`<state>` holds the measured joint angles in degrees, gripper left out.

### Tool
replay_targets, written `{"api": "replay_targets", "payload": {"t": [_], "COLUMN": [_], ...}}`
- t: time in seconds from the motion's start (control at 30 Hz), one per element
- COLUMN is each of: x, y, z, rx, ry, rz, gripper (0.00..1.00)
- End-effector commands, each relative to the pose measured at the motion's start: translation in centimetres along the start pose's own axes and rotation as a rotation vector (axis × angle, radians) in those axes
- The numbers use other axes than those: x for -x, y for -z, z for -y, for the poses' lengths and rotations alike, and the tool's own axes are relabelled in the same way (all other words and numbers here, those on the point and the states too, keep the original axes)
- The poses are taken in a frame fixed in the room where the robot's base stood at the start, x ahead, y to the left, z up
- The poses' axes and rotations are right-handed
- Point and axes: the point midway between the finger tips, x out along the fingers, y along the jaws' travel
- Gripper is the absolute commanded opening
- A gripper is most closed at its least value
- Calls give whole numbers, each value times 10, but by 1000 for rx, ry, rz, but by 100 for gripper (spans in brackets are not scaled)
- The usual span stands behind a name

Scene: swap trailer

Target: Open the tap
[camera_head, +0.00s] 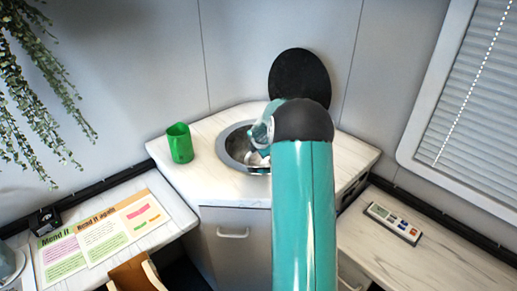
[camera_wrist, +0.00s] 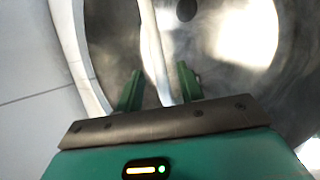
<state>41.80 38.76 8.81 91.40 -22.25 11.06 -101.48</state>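The round metal sink (camera_head: 236,146) is set in the pale corner counter in the head view. Its shiny bowl (camera_wrist: 225,45) fills much of the wrist view. A slim pale metal bar, which looks like part of the tap (camera_wrist: 152,40), runs down between the two green fingers of my gripper (camera_wrist: 158,84). The fingers are apart, with gaps visible beside the bar, so my gripper is open around it. In the head view my arm covers most of the sink's right side and hides the tap and fingers from clear sight.
A remote (camera_head: 394,223) lies on the right-hand surface. Papers (camera_head: 102,235) lie on the left one. A plant (camera_head: 40,80) hangs at upper left.

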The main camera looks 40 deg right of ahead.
Motion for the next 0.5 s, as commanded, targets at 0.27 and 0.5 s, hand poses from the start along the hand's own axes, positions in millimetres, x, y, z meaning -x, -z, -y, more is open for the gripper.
{"api": "replay_targets", "payload": {"t": [0.27,0.5], "x": [-10,-10], "y": [0,0], "z": [-2,-1], "rx": [1,0], "ry": [-1,0], "rz": [1,1], "gripper": [38,14]}}
